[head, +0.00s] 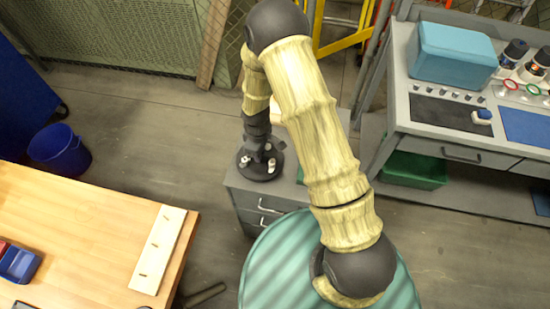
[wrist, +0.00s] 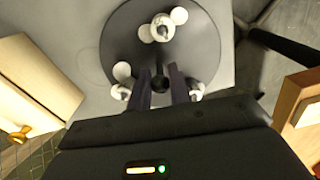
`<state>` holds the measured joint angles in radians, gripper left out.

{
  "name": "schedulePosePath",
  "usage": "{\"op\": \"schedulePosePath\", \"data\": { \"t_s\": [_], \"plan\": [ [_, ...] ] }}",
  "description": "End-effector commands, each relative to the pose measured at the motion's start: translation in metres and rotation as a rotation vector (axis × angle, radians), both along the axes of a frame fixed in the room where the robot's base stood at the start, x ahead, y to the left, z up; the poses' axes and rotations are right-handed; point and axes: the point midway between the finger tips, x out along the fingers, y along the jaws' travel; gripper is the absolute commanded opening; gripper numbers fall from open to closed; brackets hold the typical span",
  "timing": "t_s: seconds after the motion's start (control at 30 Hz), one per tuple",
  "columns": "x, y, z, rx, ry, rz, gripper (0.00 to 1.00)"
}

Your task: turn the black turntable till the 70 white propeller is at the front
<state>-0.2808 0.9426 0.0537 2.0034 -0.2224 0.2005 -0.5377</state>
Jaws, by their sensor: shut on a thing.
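The black turntable (head: 249,172) sits on top of a grey drawer cabinet in the head view. It also shows in the wrist view (wrist: 128,40). White propellers on round hubs stand on it: one at the far side (wrist: 161,27), one at the left (wrist: 122,75) and one at the right (wrist: 196,88). No numbers on them can be read, so I cannot tell which is the 70. My gripper (wrist: 160,78) is down over the turntable, its fingers on either side of a dark knob (wrist: 158,84), shut on it. In the head view my arm partly hides the turntable.
The grey cabinet (head: 242,198) has drawers. A wooden workbench (head: 75,240) stands at left, with a blue bin (head: 60,150) behind it. A grey bench at right bears a teal box (head: 452,55). Open floor lies between the wooden bench and the cabinet.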

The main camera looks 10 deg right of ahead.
Motion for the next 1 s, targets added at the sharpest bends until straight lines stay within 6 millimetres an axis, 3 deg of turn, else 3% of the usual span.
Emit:
{"op": "schedulePosePath", "data": {
  "t_s": [0.3, 0.5, 0.53, 0.63, 1.0],
  "plan": [
    [0.0031, 0.0022, 0.0027, 0.005, -0.010, 0.285, 0.00],
    [0.0031, 0.0021, 0.0020, 0.004, -0.009, 0.295, 0.00],
    [0.0031, 0.0021, 0.0020, 0.004, -0.009, 0.295, 0.22],
    [0.0025, 0.0016, 0.0017, 0.003, -0.008, 0.294, 0.38],
    [0.0006, -0.0001, 0.0060, 0.001, -0.002, 0.291, 0.38]
  ]
}}
